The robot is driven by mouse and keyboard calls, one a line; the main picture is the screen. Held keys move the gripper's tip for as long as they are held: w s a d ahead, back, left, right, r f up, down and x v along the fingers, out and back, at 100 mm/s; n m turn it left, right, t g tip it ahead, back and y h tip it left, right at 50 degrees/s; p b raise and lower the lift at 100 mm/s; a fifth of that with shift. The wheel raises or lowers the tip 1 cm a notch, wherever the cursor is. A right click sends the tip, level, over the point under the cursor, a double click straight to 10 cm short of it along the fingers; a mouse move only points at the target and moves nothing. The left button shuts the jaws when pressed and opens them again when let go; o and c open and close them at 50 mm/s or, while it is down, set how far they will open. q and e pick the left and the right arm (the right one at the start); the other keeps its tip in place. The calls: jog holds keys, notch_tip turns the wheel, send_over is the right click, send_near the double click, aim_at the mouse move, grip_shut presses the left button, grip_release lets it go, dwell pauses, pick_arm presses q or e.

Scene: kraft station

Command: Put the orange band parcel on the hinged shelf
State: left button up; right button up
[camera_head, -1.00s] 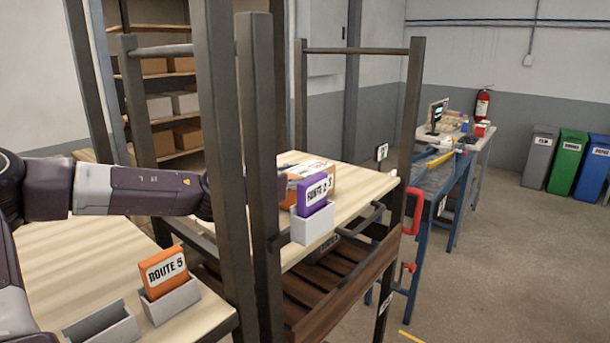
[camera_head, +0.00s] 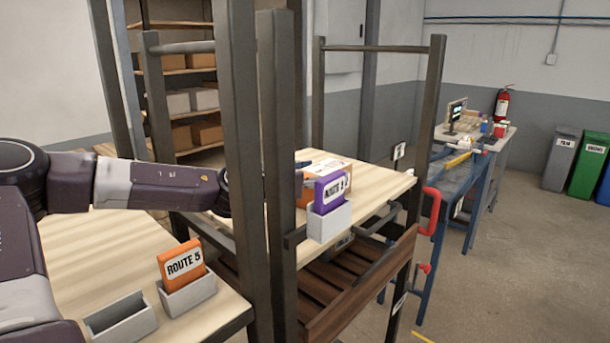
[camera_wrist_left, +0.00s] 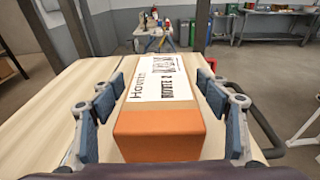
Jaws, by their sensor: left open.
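The orange band parcel (camera_wrist_left: 158,130) has an orange near end, a tan top and a white printed label. In the left wrist view it lies between the two fingers of my left gripper (camera_wrist_left: 160,88), which is open with a gap on each side. In the head view the parcel (camera_head: 335,166) lies on a light wooden board (camera_head: 375,185) inside the dark frame, partly behind a purple card. My left gripper (camera_head: 303,165) is mostly hidden there by a post. I cannot tell which surface is the hinged shelf.
Dark upright posts (camera_head: 281,180) stand close in front of my left arm. The purple card (camera_head: 331,190) stands in a grey holder on the board's near edge. An orange ROUTE 5 card (camera_head: 182,264) stands in another holder on the near table. A slatted rack (camera_head: 345,275) is below.

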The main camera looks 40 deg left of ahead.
aim_at(313, 173)
pick_arm(q)
jog(key=shift+s+r+p, duration=0.2)
jog(key=shift+s, duration=0.5)
jog(key=shift+s+r+p, duration=0.15)
jog(key=shift+s+r, duration=0.05)
jog(key=shift+s, duration=0.5)
jog(key=shift+s+a+r, duration=0.1)
jog(key=shift+s+r, duration=0.05)
jog(key=shift+s, duration=1.75)
jog(key=shift+s+a+r+b, duration=0.15)
jog(key=shift+s+b, duration=0.35)
jog(key=shift+s, duration=0.8)
jog(key=shift+s+a+r+b, duration=0.15)
jog(key=shift+s+b, duration=0.3)
jog(key=shift+s, duration=0.85)
jog(key=shift+d, duration=0.1)
